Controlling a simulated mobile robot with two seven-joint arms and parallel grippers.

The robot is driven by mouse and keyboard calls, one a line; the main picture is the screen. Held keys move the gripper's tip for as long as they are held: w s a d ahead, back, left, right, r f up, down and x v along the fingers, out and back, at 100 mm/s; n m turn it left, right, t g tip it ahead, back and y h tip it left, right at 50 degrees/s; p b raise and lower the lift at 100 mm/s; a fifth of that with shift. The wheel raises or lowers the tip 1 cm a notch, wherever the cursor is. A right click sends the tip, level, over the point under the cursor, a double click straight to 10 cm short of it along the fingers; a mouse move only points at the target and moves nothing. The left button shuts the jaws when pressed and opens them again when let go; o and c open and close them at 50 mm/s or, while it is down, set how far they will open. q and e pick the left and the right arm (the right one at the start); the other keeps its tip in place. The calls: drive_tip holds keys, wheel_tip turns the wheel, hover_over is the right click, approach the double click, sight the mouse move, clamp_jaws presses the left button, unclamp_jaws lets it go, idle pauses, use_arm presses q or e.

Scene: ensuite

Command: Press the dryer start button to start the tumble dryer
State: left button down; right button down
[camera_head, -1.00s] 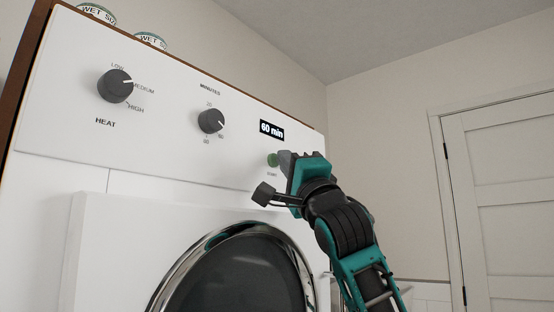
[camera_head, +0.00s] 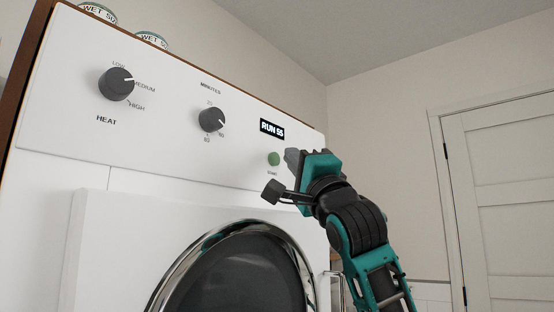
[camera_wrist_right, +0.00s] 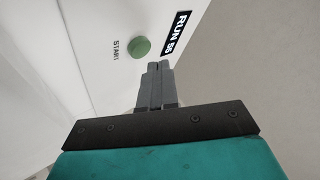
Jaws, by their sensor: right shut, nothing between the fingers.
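The tumble dryer (camera_head: 150,150) has a white front panel. Its green round start button (camera_head: 274,159) is in plain view below a black display (camera_head: 272,129) that reads "RUN" with digits, perhaps 55. The button also shows in the right wrist view (camera_wrist_right: 139,46), with the label START beside it. My right gripper (camera_head: 289,156) is just right of the button in the head view, with a visible gap. In the right wrist view its fingertips (camera_wrist_right: 158,66) are together and empty, apart from the button. My left gripper is not in view.
A heat knob (camera_head: 115,84) and a minutes knob (camera_head: 211,119) sit on the panel. The round dryer door (camera_head: 240,265) is below. Cans (camera_head: 151,39) stand on top. A white room door (camera_head: 500,190) is at the right.

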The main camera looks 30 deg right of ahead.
drive_tip(key=s, duration=0.1)
drive_tip(key=s+d, duration=0.1)
drive_tip(key=s, duration=0.1)
drive_tip(key=s+d+b, duration=0.1)
drive_tip(key=s, duration=0.1)
drive_tip(key=shift+s+d, duration=0.15)
drive_tip(key=shift+s, duration=0.1)
idle(0.8)
